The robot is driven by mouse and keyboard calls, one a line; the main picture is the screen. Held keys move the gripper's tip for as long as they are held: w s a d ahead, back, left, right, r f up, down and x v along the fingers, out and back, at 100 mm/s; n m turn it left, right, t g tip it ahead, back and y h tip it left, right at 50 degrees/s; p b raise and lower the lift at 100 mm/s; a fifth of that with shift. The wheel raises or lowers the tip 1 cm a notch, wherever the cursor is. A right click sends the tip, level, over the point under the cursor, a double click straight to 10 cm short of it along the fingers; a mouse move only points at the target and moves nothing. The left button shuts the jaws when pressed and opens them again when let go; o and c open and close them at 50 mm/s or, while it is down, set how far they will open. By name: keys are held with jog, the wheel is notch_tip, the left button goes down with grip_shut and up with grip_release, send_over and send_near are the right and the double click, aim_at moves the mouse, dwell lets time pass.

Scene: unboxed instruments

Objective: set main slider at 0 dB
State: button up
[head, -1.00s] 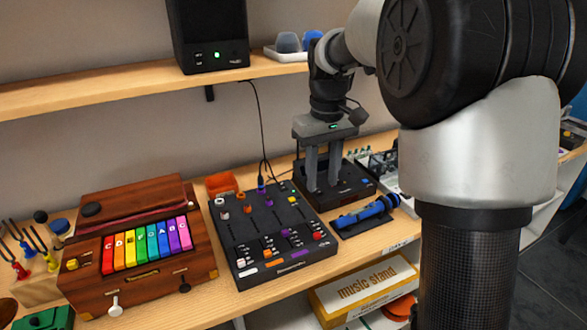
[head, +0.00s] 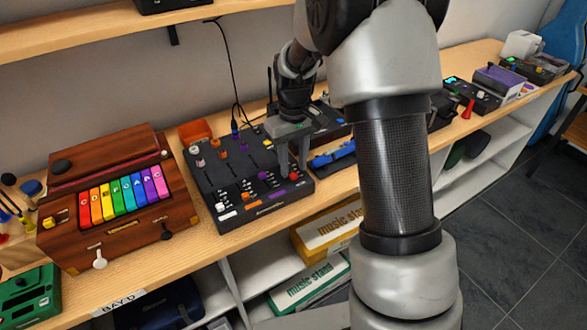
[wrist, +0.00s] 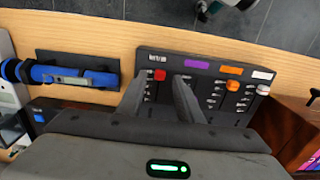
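The black mixer (head: 228,165) lies on the wooden bench, with white, orange, purple and red sliders. The red slider cap (wrist: 159,75) is in the end column under a small white-lettered label, too small to read surely; I take it as the main slider. It also shows in the head view (head: 293,176). My gripper (head: 291,168) points down over the mixer's right end. In the wrist view my gripper (wrist: 158,85) is open, one finger on each side of the red cap, with gaps visible. Fingertip height above the panel is unclear.
A blue cylindrical tool (head: 338,157) lies on a dark mat right of the mixer. A wooden box with coloured keys (head: 125,198) stands to the left. An orange bin (head: 195,131) and cables (head: 235,95) are behind the mixer. A shelf (head: 100,38) runs above.

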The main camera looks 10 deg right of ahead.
jog(key=shift+f, duration=1)
